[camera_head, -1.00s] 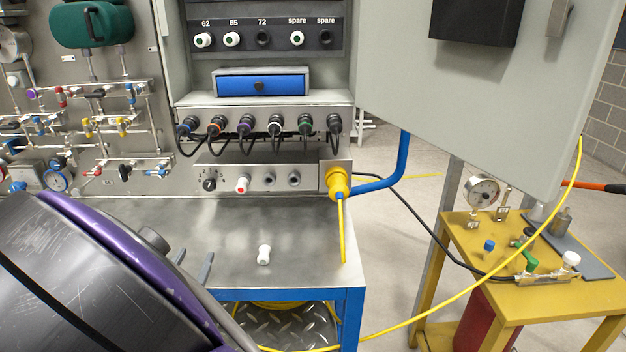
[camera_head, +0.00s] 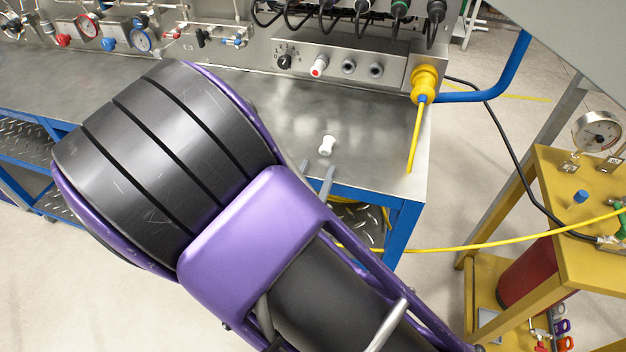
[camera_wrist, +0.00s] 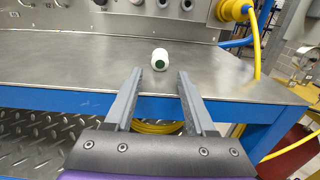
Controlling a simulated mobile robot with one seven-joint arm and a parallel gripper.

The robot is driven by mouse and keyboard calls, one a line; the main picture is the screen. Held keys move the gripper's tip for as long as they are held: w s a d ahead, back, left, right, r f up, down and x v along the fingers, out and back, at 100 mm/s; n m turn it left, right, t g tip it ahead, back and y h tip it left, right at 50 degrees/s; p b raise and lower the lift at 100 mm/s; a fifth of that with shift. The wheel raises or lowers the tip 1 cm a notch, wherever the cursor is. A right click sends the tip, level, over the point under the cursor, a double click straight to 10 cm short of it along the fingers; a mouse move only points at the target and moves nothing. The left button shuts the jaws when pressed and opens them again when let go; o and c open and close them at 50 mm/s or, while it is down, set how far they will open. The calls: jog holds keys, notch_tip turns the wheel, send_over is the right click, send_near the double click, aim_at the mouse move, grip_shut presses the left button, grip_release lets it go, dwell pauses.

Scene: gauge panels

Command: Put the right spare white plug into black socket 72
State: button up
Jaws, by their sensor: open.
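A white plug (camera_head: 326,146) lies on the metal bench top near its front edge, below the grey control strip. In the wrist view the white plug (camera_wrist: 168,40) shows a green end facing my gripper. My gripper (camera_head: 317,172) is open and empty, its two grey fingers pointing toward the plug from the front edge side. In the wrist view the gripper (camera_wrist: 159,73) has the plug just beyond and between its fingertips, not touching. Black socket 72 and the spare sockets are out of view now.
The bench top (camera_head: 270,120) is clear around the plug. A yellow connector (camera_head: 425,82) with a hanging yellow cable (camera_head: 415,138) is at its right end. A yellow cart (camera_head: 590,215) stands right. The blue bench frame (camera_wrist: 50,98) runs below the fingers.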

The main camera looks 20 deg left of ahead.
aim_at(327, 145)
jog(key=shift+w+a+r, duration=0.1)
jog(key=shift+w+a, duration=0.1)
jog(key=shift+w, duration=1.75)
jog(key=shift+w+a, duration=0.15)
jog(key=shift+w, duration=1.75)
grip_shut()
jog(key=shift+r+p, duration=1.1)
jog(key=shift+r, duration=1.4)
